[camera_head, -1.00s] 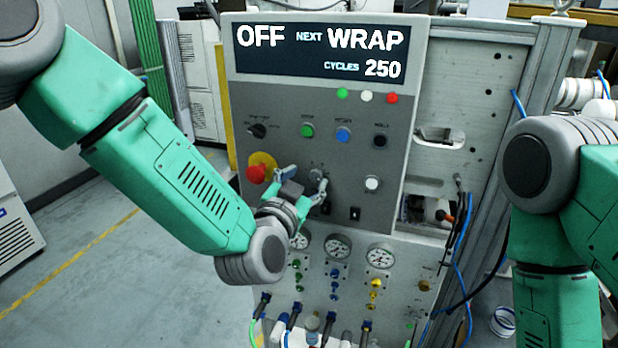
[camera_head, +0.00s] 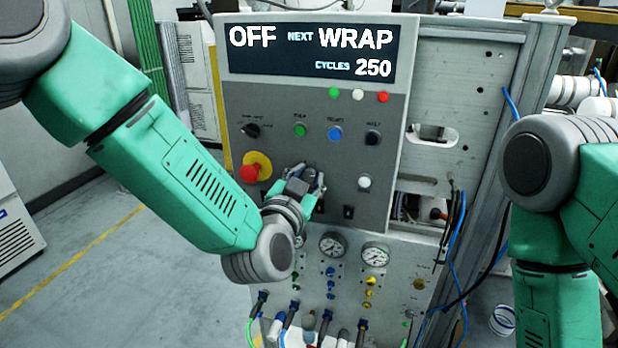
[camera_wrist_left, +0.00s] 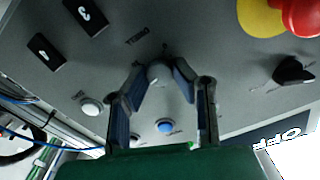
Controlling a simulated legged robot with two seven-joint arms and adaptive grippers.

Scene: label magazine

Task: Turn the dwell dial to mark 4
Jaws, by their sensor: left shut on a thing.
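The dwell dial (camera_wrist_left: 158,72) is a small grey knob on the grey control panel (camera_head: 350,110). In the left wrist view it sits between my left gripper's two fingertips. My left gripper (camera_head: 308,178) is at the panel and shut on the dial; it also shows in the left wrist view (camera_wrist_left: 159,84). In the head view the gripper hides most of the dial. The dial's pointer and marks are too small or covered to read. My right arm shows at the right, but its gripper is out of view.
A red emergency button (camera_head: 249,173) on a yellow base is just left of the gripper. A black selector (camera_head: 250,130), green button (camera_head: 299,130), blue button (camera_head: 335,134) and white button (camera_head: 364,182) are close by. Gauges (camera_head: 374,256) and hoses are below. The display (camera_head: 320,52) reads OFF, WRAP, 250.

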